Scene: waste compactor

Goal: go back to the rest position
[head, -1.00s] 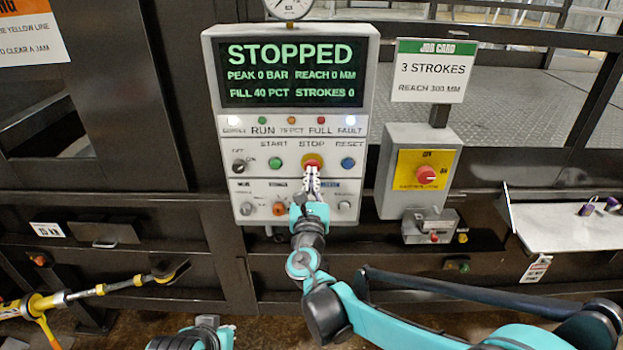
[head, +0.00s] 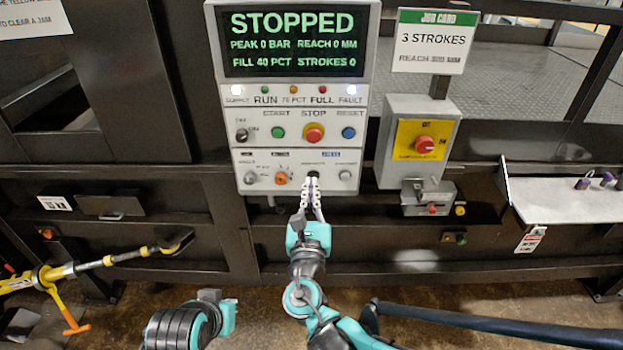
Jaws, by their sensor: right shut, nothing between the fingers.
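My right gripper (head: 312,184) is shut and empty. Its tips show in front of the lower edge of the control panel (head: 226,119), over a dark knob there; I cannot tell if they touch. The panel's screen (head: 292,41) reads STOPPED, with fill 40 pct and strokes 0. My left gripper (head: 229,316) shows only in part at the bottom edge, and its fingers cannot be made out.
A metal shelf (head: 560,216) juts out at the right. A yellow tool (head: 95,264) leans at the lower left.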

